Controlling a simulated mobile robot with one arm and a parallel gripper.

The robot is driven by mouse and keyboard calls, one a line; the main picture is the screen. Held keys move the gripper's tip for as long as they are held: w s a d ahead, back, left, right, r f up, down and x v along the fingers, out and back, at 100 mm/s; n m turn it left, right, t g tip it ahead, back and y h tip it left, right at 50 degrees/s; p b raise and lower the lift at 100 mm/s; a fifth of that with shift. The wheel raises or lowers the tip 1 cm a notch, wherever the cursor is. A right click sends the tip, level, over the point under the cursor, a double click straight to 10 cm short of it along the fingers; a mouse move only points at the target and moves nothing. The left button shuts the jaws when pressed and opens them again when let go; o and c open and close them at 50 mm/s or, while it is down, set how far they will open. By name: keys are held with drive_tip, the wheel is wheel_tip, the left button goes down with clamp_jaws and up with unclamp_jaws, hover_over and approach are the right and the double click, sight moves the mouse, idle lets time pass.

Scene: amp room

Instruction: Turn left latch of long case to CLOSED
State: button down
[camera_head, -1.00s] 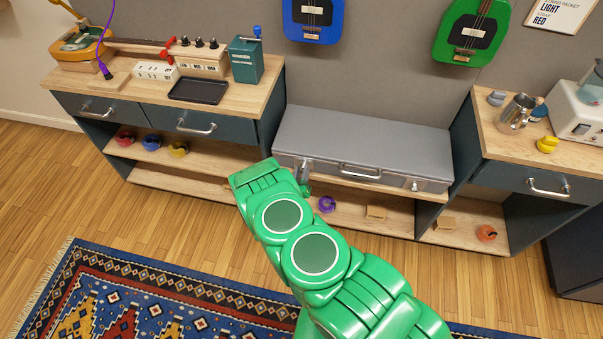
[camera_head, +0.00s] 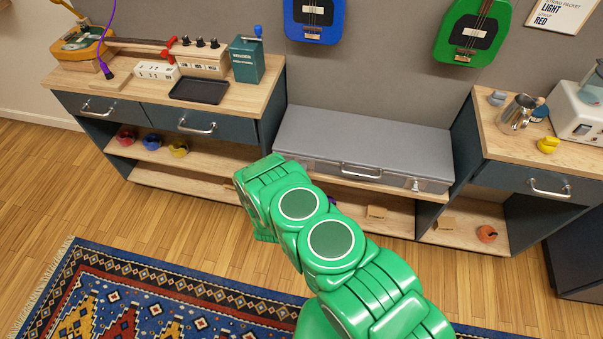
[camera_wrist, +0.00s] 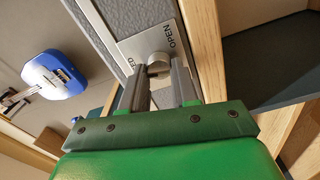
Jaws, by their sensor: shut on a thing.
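The long grey case (camera_head: 365,135) lies on the low shelf in the head view, its lid shut, with a handle (camera_head: 358,170) and a right latch (camera_head: 416,185) on its front. Its left latch is hidden there behind my green arm. In the wrist view, the left latch (camera_wrist: 158,61) is a round metal knob on a plate (camera_wrist: 133,48). The plate reads OPEN on the right; on the left only "ED" shows, the rest hidden by a finger. My gripper (camera_wrist: 159,79) is shut on this knob, one finger on each side. I cannot tell which label the knob points to.
A drawer cabinet (camera_head: 150,116) stands to the left of the case and another (camera_head: 525,182) to the right. Wooden shelf edges lie close beside the gripper in the wrist view. A patterned rug (camera_head: 150,295) covers the floor in front.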

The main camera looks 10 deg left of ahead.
drive_tip(key=shift+n, duration=1.1)
drive_tip(key=c, duration=0.8)
unclamp_jaws()
drive_tip(key=shift+c, duration=0.2)
drive_tip(key=s, duration=0.7)
drive_tip(key=shift+s, duration=0.4)
